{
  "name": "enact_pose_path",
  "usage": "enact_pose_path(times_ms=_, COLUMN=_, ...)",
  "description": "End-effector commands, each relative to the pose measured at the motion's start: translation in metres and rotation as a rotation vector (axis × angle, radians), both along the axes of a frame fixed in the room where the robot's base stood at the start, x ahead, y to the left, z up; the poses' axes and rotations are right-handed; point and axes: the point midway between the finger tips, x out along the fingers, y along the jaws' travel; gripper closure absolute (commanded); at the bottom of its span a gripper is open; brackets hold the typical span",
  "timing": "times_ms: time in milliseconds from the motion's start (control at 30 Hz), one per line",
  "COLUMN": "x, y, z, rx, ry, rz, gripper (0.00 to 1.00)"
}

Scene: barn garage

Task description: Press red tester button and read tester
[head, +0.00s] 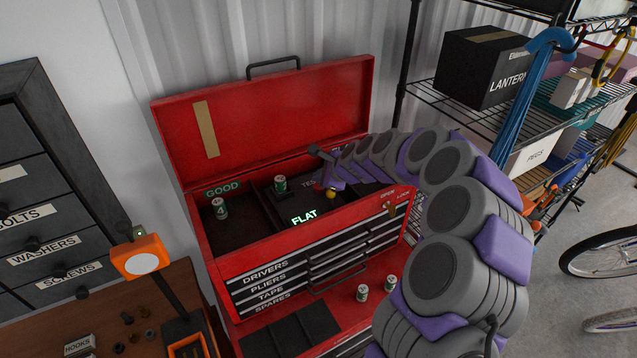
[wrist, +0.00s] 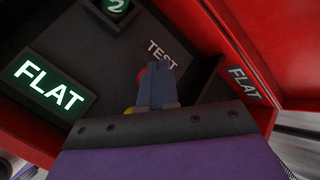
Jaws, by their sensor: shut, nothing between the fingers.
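The battery tester (head: 262,209) is the dark box in the middle of the open red toolbox. Its lit display (head: 304,217) reads FLAT, also clear in the wrist view (wrist: 43,84). A green battery (head: 280,184) stands in it, marked 2 in the wrist view (wrist: 116,5). The red button (wrist: 143,74) shows as a sliver beside my fingertips, below the word TEST; the rest is hidden by them. My gripper (wrist: 156,68) is shut and empty, with its tips at the button. I cannot tell whether the button is pressed down.
Another battery (head: 219,208) stands in the left compartment, labelled GOOD. A right compartment label (wrist: 243,82) reads FLAT. Two batteries (head: 362,292) (head: 390,284) stand on the red ledge below. The raised lid (head: 270,110) is behind my arm, and a wire shelf (head: 450,105) stands right.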

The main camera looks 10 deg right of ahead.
Motion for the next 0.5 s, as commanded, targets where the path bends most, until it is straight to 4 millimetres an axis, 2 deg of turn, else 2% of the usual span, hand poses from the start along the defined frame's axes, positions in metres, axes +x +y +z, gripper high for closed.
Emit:
enact_pose_path(times_ms=367, x=0.0000, y=-0.0001, z=0.0027, rx=0.000, ry=0.000, rz=0.000, gripper=1.00)
enact_pose_path(times_ms=500, x=0.0000, y=-0.0002, z=0.0095, rx=0.000, ry=0.000, rz=0.000, gripper=1.00)
